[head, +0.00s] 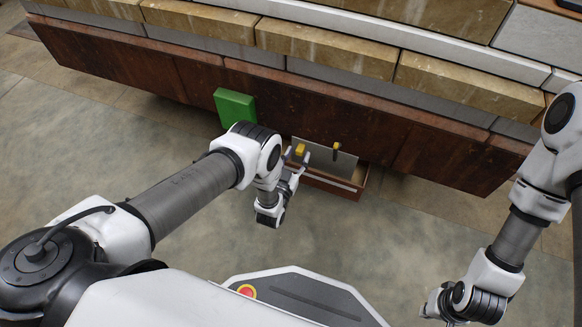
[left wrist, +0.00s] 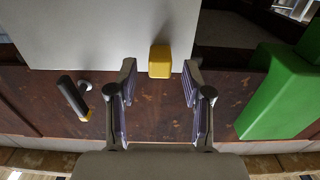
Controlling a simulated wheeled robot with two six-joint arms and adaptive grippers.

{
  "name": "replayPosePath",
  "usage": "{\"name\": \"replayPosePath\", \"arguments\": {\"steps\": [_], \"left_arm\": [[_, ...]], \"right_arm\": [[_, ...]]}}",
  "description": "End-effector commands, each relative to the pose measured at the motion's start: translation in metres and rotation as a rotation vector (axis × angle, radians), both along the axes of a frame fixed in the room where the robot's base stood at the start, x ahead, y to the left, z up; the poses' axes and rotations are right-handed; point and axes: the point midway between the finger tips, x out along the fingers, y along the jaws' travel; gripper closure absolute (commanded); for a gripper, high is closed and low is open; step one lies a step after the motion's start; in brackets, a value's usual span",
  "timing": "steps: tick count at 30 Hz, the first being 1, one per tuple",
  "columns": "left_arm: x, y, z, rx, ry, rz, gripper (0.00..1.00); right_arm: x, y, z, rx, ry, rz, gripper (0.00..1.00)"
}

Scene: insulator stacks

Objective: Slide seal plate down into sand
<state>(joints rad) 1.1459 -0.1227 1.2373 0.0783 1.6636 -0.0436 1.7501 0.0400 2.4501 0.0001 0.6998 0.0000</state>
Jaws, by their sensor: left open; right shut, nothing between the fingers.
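The seal plate (head: 332,161) is a flat grey sheet standing against the dark brown wall, above an open wooden box (head: 352,190). A yellow knob (head: 300,149) is at its left top edge. A second handle, dark with a yellow end (head: 336,147), is near its middle. My left gripper (head: 295,159) is open at the yellow knob. In the left wrist view, the knob (left wrist: 160,62) lies between the open fingertips (left wrist: 159,78), with the plate (left wrist: 90,28) behind it. Sand inside the box cannot be made out. My right gripper (head: 434,306) is shut and empty, low at the right, far from the plate.
Stone blocks (head: 325,47) line the wall top. The floor (head: 390,235) in front is clear.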

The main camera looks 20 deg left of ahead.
Motion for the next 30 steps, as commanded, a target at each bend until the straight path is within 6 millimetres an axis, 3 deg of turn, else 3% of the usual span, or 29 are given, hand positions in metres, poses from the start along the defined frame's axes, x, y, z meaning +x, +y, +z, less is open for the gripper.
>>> {"name": "replayPosePath", "arguments": {"steps": [6, 12, 16, 30], "left_arm": [[-0.056, 0.001, -0.001, 0.0, 0.006, -0.001, 0.5], [-0.095, 0.003, 0.0, -0.001, 0.003, -0.001, 0.5], [-0.103, 0.003, 0.0, -0.001, 0.001, -0.001, 0.5], [-0.103, 0.003, 0.0, 0.0, 0.0, 0.0, 0.5]], "right_arm": [[0.0, 0.0, 0.0, 0.0, 0.0, 0.0, 1.0], [0.0, 0.0, 0.0, 0.0, 0.0, 0.0, 1.0], [0.0, 0.0, 0.0, 0.0, 0.0, 0.0, 1.0], [0.0, 0.0, 0.0, 0.0, 0.0, 0.0, 1.0]]}}
